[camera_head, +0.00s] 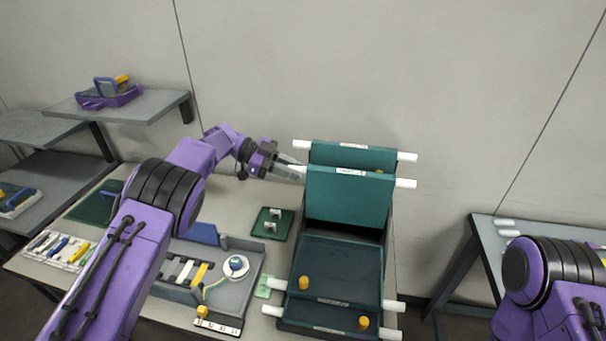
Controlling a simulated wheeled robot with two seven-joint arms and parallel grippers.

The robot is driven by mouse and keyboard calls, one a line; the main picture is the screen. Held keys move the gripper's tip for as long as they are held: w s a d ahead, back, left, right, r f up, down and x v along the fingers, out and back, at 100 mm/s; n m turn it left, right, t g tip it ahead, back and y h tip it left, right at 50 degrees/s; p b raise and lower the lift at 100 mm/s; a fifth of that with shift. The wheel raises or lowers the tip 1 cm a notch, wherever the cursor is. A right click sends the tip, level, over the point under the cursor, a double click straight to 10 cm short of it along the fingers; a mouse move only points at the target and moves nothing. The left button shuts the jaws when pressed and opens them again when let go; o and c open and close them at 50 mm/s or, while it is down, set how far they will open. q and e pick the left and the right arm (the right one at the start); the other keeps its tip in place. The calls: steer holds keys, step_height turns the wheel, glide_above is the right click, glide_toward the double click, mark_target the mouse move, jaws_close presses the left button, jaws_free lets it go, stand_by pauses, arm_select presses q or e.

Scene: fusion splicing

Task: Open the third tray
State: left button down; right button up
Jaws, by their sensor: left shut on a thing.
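A teal stack of hinged trays stands on the table. Two trays are tilted up at the back: a rear one (330,150) and a front one (348,200), each with white side pegs. Below them a lower tray (340,262) lies exposed, with the lowest tray (325,319) at the front. My left gripper (298,174) is at the left side of the raised front tray, shut on its left white peg, which the fingers partly hide. The tray labels are too small to read. My right gripper is out of view; only part of my right arm shows at lower right.
A grey parts tray (230,290) with a round white piece (236,266) and a yellow cable lies left of the stack. A small dark green plate (272,223) lies behind it. A side table (486,232) stands right. The wall is close behind.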

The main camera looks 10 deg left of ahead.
arm_select(q)
steer(key=shift+w, duration=0.2)
steer(key=shift+r, duration=0.1)
steer(key=shift+r, duration=0.1)
